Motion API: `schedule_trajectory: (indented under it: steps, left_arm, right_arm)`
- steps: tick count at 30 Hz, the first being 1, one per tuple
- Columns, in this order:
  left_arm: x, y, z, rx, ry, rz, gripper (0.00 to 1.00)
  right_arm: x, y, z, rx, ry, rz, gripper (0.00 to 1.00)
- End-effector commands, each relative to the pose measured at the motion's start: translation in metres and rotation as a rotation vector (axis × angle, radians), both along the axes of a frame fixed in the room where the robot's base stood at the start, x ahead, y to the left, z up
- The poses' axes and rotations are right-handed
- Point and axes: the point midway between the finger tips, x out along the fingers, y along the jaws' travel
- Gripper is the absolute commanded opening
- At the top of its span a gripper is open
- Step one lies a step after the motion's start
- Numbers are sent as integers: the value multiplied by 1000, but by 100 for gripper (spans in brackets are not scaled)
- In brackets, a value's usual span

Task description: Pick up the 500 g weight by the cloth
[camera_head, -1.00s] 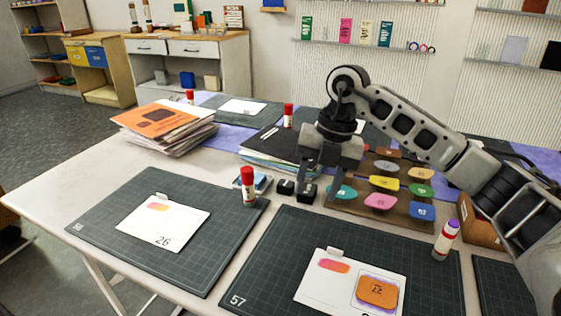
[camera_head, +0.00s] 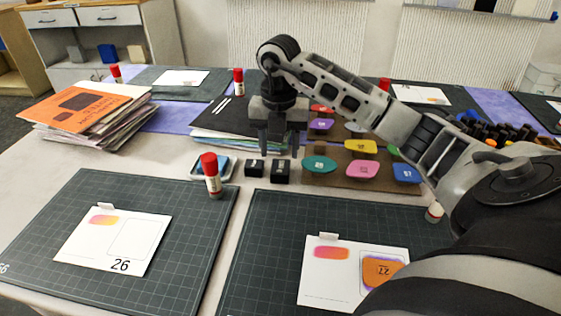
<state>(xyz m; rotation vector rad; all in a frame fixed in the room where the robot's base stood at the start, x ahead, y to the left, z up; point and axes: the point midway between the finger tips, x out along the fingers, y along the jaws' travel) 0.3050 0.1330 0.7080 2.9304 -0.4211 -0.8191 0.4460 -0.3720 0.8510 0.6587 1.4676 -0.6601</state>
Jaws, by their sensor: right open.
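Two small black weights stand side by side on the pale table: a left one (camera_head: 255,169) and a right one (camera_head: 281,172). Their labels are too small to read. A blue folded item, possibly the cloth (camera_head: 203,168), lies left of them, partly behind a red-capped glue stick (camera_head: 213,176); the left weight is the nearer one to it. My right gripper (camera_head: 280,150) points down, open and empty, with its fingertips just above or behind the two weights in the picture. I cannot tell its exact height. My left gripper is not in view.
A brown board with coloured pieces (camera_head: 340,182) lies right of the weights. Black folders and papers (camera_head: 215,138) lie behind them. Cutting mats (camera_head: 190,200) with cards fill the front. A stack of papers (camera_head: 85,112) stands at the left.

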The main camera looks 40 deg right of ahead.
Motion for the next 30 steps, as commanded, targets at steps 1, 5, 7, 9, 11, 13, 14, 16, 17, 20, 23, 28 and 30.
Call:
schedule_trajectory:
  steps: [1, 5, 7, 9, 11, 13, 14, 16, 17, 20, 23, 28, 30]
  left_arm:
    - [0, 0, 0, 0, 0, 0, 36]
    - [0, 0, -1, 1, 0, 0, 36]
    - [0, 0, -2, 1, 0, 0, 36]
    - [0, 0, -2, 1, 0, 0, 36]
    - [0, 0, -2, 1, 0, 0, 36]
    - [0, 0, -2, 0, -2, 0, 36]
    - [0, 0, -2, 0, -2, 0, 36]
    - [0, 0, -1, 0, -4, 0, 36]
    - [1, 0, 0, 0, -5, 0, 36]
    - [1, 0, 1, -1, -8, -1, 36]
    - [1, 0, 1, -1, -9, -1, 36]
    - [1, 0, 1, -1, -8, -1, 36]
    - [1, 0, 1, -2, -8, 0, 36]
  right_arm:
    - [0, 0, -4, 0, 1, 0, 49]
    - [-3, -1, -21, 1, 5, 1, 49]
    - [-4, -1, -32, 1, 5, 1, 49]
    - [-4, -1, -42, 2, 3, 1, 49]
    - [-3, -1, -48, 1, 2, 0, 49]
    - [-3, -1, -52, 1, 1, 1, 49]
    - [-3, -1, -52, 1, 0, 1, 49]
    - [-3, -2, -53, 1, 0, 1, 49]
    - [-3, -2, -53, 1, 0, 1, 49]
    - [-3, -2, -52, 1, 0, 1, 49]
    - [-3, -2, -52, 1, 0, 1, 24]
    - [-2, -2, -51, 1, -3, 1, 0]
    - [-2, -2, -51, 0, -3, 1, 0]
